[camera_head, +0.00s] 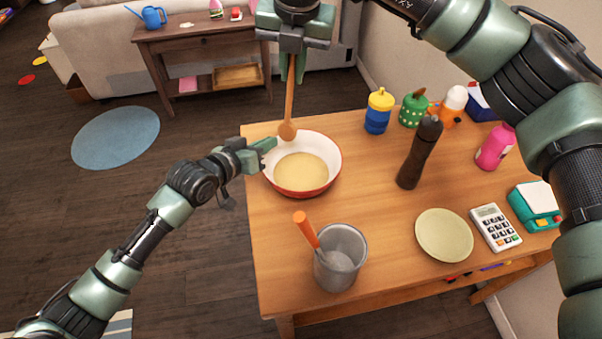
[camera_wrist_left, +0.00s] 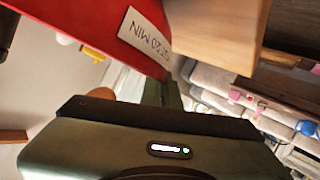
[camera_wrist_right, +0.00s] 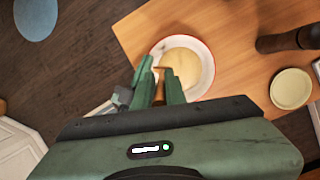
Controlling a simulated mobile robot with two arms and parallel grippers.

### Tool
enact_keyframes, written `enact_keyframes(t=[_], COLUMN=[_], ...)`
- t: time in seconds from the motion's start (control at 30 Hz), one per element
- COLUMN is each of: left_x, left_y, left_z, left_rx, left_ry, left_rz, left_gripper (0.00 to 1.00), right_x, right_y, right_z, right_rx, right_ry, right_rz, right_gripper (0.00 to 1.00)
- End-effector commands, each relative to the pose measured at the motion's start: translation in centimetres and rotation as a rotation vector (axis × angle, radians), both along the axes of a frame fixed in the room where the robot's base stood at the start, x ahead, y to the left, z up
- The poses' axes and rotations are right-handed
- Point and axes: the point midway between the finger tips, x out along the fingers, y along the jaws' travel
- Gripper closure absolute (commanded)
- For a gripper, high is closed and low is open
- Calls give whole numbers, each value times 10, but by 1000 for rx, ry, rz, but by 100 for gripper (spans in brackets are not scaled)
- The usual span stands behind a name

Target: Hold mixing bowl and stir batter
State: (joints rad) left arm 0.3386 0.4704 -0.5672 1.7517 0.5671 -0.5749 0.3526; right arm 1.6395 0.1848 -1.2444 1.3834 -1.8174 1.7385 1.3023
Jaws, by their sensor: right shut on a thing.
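The mixing bowl (camera_head: 304,192), white inside and red outside, stands on the wooden table with pale batter (camera_head: 301,171) in it. It also shows in the right wrist view (camera_wrist_right: 204,62). My left gripper (camera_head: 268,146) is at the bowl's left rim; whether its fingers are closed on the rim is not clear. In the left wrist view the bowl's red wall (camera_wrist_left: 95,28) is very close. My right gripper (camera_head: 291,78) is shut on the handle of a wooden spoon (camera_head: 288,131). The spoon hangs upright, its head over the bowl's far left rim, seemingly above the batter.
A grey metal cup (camera_head: 341,270) with an orange-handled utensil (camera_head: 306,229) stands in front of the bowl. A dark pepper mill (camera_head: 418,155), a pale plate (camera_head: 445,235) and a calculator (camera_head: 495,228) are to the right. Several bottles (camera_head: 379,111) line the back.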

Motion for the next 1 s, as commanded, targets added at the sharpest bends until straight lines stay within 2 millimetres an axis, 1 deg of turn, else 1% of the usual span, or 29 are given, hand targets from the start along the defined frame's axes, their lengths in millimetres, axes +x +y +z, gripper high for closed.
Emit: enact_keyframes(t=[0.37,0.4,0.47,0.5,0.83,0.93,1.0], left_x=[0,0,0,0,-1,-7,-16], left_y=[0,0,0,0,1,5,11], left_z=[-1,-1,-1,-1,0,3,6], left_rx=[0,0,0,0,0,0,2], left_ry=[2,2,2,2,1,0,1], left_rz=[0,0,0,0,0,1,0], left_gripper=[100,95,78,72,72,72,72], right_x=[0,0,0,0,0,0,0], right_y=[0,0,0,0,0,0,0], right_z=[0,0,0,0,0,0,0], right_rx=[1,1,1,1,1,1,1], right_ry=[0,0,0,0,0,0,0], right_rz=[0,0,0,0,0,0,0], right_gripper=[100,100,100,100,100,100,100])
